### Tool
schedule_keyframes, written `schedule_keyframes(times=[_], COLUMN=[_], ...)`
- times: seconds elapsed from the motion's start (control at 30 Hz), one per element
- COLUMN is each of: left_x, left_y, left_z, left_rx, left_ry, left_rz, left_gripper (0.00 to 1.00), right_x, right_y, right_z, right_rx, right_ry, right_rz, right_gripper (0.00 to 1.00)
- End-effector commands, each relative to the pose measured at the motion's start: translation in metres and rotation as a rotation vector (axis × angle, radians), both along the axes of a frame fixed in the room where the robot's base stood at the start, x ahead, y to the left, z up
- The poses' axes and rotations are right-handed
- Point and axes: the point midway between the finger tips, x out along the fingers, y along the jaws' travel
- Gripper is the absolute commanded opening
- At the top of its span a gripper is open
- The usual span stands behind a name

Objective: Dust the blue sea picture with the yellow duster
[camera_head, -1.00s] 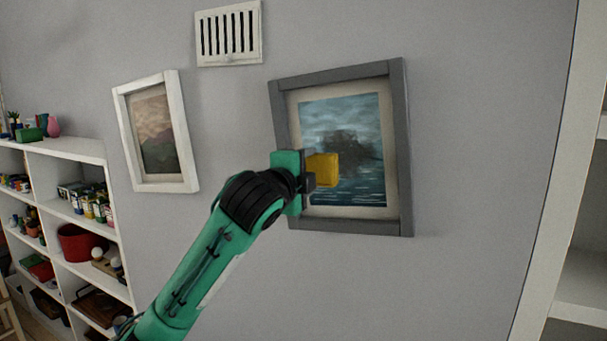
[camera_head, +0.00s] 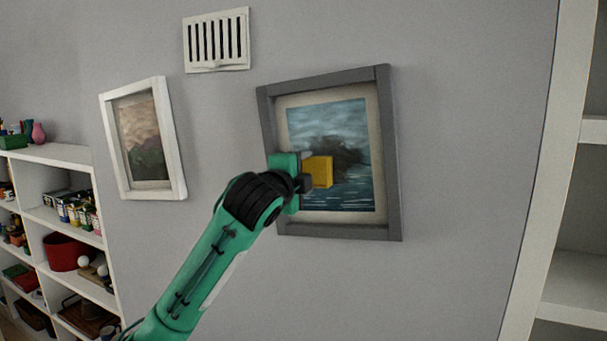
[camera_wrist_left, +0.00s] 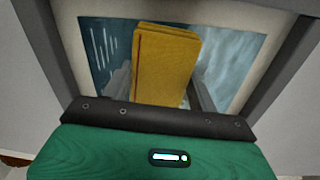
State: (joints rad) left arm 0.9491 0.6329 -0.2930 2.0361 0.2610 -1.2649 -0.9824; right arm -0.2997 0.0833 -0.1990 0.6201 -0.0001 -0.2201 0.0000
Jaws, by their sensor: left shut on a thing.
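The blue sea picture (camera_head: 333,115) hangs on the grey wall in a grey frame (camera_head: 394,150) with a cream mount. A dark, smudgy patch (camera_head: 347,152) shows around the middle of the picture. My left gripper (camera_head: 306,178) is shut on the yellow duster (camera_head: 321,171), a block-like yellow thing, in front of the picture's lower left part. In the left wrist view the duster (camera_wrist_left: 162,62) stands up between the fingers and hides the middle of the picture (camera_wrist_left: 226,62). I cannot tell whether the duster touches the picture. My right gripper is not in view.
A white-framed landscape picture (camera_head: 146,140) hangs to the left, below a white wall vent (camera_head: 216,40). A white shelf (camera_head: 62,154) with pots and jars stands at the left. A white shelf unit (camera_head: 545,170) stands at the right edge.

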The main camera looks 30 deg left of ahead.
Motion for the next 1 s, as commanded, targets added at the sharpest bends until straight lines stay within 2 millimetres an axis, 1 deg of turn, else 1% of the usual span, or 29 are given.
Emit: schedule_keyframes(times=[1.0], left_x=[0.019], left_y=[0.001], left_z=[0.000], left_rx=[-0.001], left_ry=[0.000], left_rz=[0.000], left_gripper=[0.41], right_x=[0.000], right_y=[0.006], right_z=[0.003], right_rx=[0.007], right_ry=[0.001], right_rz=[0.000], right_gripper=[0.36])
